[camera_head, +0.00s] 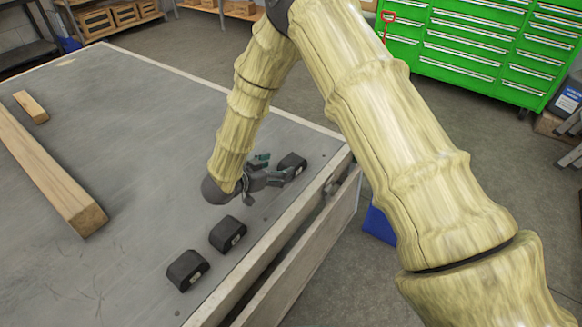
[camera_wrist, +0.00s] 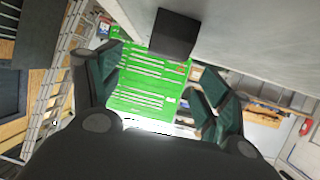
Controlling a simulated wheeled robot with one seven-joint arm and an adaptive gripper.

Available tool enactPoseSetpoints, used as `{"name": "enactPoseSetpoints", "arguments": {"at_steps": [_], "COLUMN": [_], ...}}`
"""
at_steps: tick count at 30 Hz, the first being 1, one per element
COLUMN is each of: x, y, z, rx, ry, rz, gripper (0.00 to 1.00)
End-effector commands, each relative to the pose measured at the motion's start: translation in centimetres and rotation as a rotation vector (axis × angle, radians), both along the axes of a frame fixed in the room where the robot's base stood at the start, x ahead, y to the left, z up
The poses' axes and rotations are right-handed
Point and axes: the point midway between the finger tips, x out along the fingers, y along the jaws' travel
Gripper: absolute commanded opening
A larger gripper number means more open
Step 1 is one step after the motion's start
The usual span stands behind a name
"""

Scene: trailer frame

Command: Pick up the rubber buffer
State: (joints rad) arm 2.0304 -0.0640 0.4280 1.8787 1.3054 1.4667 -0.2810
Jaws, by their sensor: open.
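Three black rubber buffers stand in a row along the right edge of the grey trailer bed (camera_head: 120,130). The far buffer (camera_head: 292,164) is just beyond my gripper (camera_head: 274,169); the middle buffer (camera_head: 227,234) and the near buffer (camera_head: 187,270) stand closer to the camera. My gripper lies low over the bed, its fingers pointing toward the far buffer. In the wrist view, my gripper (camera_wrist: 162,88) is open and empty, with one buffer (camera_wrist: 173,34) ahead between and beyond the fingertips. I cannot tell whether a finger touches it.
A long wooden beam (camera_head: 50,172) and a short wood block (camera_head: 31,107) lie on the left of the bed. A green drawer cabinet (camera_head: 470,50) stands on the floor behind. The bed's middle is clear.

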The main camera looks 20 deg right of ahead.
Motion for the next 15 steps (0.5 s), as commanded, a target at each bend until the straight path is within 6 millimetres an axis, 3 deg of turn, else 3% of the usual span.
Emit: {"name": "enactPoseSetpoints", "arguments": {"at_steps": [9, 15], "x": [2.1, 2.7], "y": [-3.1, -3.6], "z": [-1.5, -1.9], "rx": [0.000, -0.001], "ry": [0.000, 0.000], "rz": [0.001, 0.002], "gripper": [0.77, 0.77]}}
